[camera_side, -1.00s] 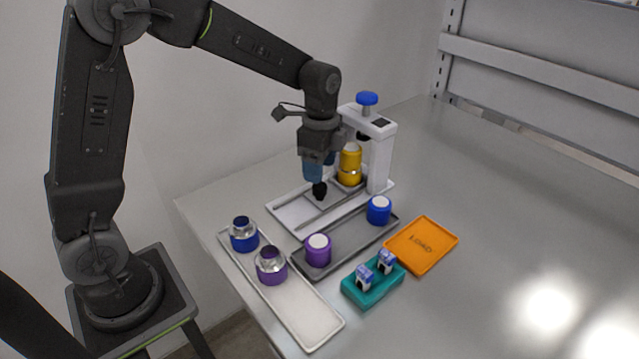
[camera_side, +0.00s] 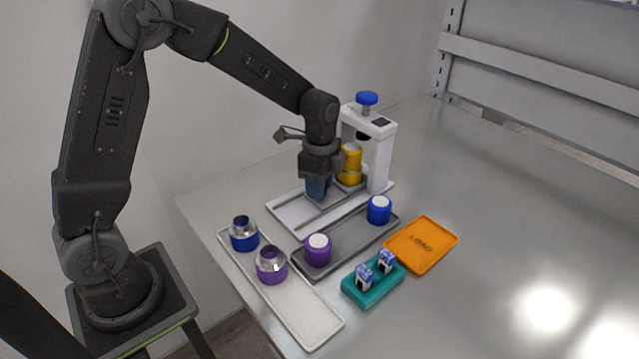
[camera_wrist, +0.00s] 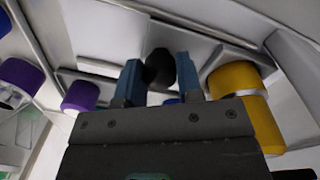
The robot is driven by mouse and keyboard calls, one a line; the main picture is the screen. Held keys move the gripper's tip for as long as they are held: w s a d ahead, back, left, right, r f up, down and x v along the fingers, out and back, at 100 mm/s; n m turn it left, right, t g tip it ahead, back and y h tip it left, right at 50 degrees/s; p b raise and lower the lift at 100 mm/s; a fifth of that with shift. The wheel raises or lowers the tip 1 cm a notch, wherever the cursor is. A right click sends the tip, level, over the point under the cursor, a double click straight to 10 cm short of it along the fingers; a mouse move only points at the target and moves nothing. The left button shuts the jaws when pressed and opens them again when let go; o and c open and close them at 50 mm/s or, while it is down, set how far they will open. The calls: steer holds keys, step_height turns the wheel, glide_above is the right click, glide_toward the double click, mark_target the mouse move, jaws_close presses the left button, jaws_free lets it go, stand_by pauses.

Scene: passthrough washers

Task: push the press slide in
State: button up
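The white press (camera_side: 381,160) stands at the back of its white base tray (camera_side: 290,212), with a blue knob (camera_side: 367,98) on top. A yellow cylinder (camera_side: 350,166) sits upright at the press, on a grey seat; it also shows in the wrist view (camera_wrist: 240,82). My gripper (camera_side: 318,192) is low over the base tray, left of the yellow cylinder. In the wrist view its two blue fingers (camera_wrist: 158,80) stand on either side of the slide's black knob (camera_wrist: 159,66) and appear to touch it. The fingers hide this knob in the side view.
A grey tray (camera_side: 345,240) in front holds purple and blue cylinders. A pale tray (camera_side: 305,318) holds two ringed cylinders. A teal block (camera_side: 372,290) with two small parts and an orange tray (camera_side: 422,246) lie to the right. The table's right side is clear.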

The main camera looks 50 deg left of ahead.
mark_target(332, 191)
jaws_close()
steer(key=shift+w+r, duration=0.1)
steer(key=shift+w, duration=1.8)
steer(key=o, duration=0.5)
jaws_free()
steer(key=shift+o, duration=0.2)
steer(key=shift+s, duration=0.1)
